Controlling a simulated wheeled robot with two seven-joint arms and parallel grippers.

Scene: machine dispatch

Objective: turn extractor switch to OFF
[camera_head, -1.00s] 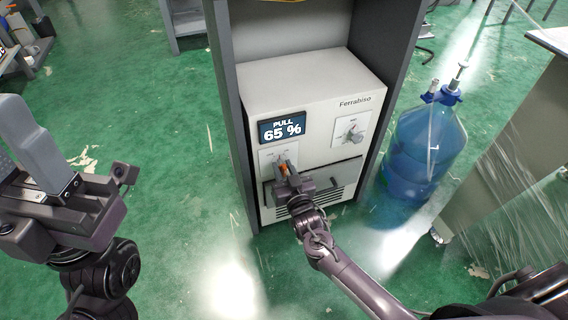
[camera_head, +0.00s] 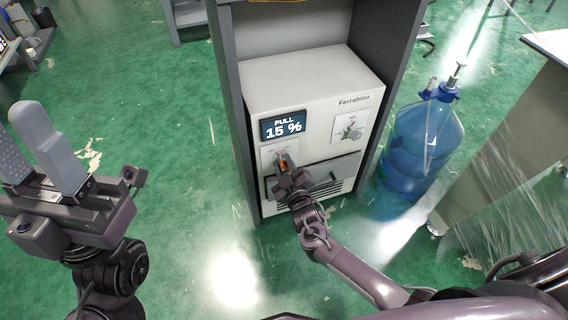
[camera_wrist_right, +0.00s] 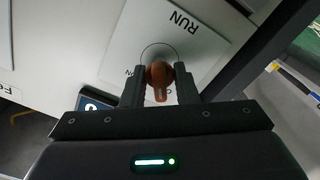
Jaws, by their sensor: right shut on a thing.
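The extractor (camera_head: 310,78) is a white box marked Ferrabiso, set in a grey frame. Its display (camera_head: 283,126) reads PULL 15 %. The orange-brown switch (camera_wrist_right: 160,75) sits on a pale plate (camera_wrist_right: 122,48) with RUN printed at one side; the other lettering is partly hidden by my fingers. The switch's narrow end points toward my gripper in the wrist view. My right gripper (camera_head: 284,165) is shut on the switch, one finger on each side. My left gripper (camera_head: 22,128) is open and empty, away from the extractor at the left.
A second grey knob (camera_head: 351,131) is on the extractor's upper right front. A dark handle bar (camera_head: 335,178) crosses the front beside my right gripper. A blue water bottle (camera_head: 423,145) stands right of the frame.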

